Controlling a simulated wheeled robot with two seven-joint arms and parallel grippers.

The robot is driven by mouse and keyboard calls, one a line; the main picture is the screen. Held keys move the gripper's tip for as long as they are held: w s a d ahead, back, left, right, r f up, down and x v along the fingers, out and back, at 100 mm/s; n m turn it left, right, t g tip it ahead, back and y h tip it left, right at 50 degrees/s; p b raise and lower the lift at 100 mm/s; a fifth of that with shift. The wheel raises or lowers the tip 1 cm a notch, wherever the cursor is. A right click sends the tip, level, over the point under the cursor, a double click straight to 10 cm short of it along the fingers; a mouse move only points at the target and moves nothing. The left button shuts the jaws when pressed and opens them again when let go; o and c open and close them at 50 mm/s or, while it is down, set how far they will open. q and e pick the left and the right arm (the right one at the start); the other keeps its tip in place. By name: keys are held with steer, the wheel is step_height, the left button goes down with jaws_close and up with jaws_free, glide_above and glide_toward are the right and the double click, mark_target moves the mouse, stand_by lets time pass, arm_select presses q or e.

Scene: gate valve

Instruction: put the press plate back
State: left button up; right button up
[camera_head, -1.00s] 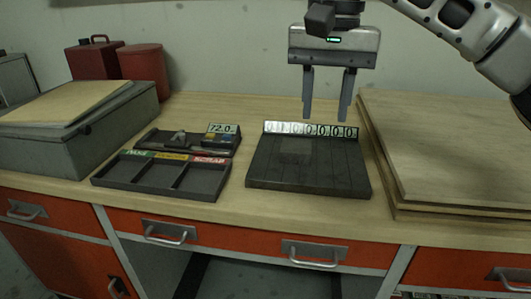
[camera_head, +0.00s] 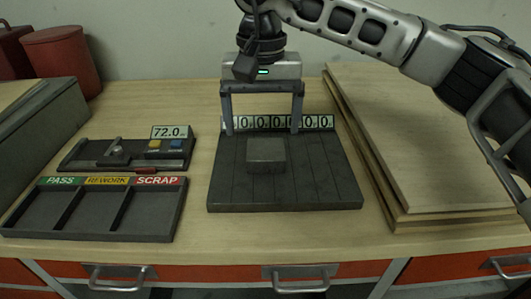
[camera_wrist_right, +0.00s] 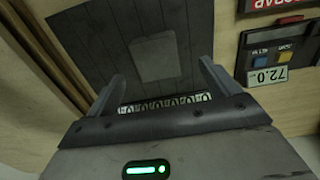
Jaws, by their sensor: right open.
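A grey square plate (camera_head: 266,155), which looks like the press plate, sits on the dark slatted board (camera_head: 325,185), towards its back half. It also shows in the right wrist view (camera_wrist_right: 155,57). My right gripper (camera_head: 263,132) is open and empty, pointing down over the back of the board. Its fingers are spread to either side, behind the plate in the head view, and partly overlap the number strip (camera_head: 318,122). I see no contact with the plate. My left gripper is not in view.
A tray with PASS, REWORK and SCRAP compartments (camera_head: 180,205) lies left of the board. Behind it is a gauge fixture reading 72.0 (camera_head: 170,131). Stacked wooden boards (camera_head: 430,150) stand close on the right. Red canisters (camera_head: 65,60) are at the back left.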

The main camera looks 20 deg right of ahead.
mark_target(266, 148)
steer(key=shift+d+f+p, duration=0.2)
steer(key=shift+f+p, duration=0.1)
steer(key=shift+f, duration=1.25)
steer(key=shift+d+f+p, duration=0.15)
steer(key=shift+f+p, duration=0.1)
steer(key=shift+f, duration=1.3)
steer(key=shift+c, duration=0.4)
steer(key=c, duration=1.5)
steer(key=shift+w+r, duration=0.1)
steer(key=shift+w, duration=0.05)
jaws_close()
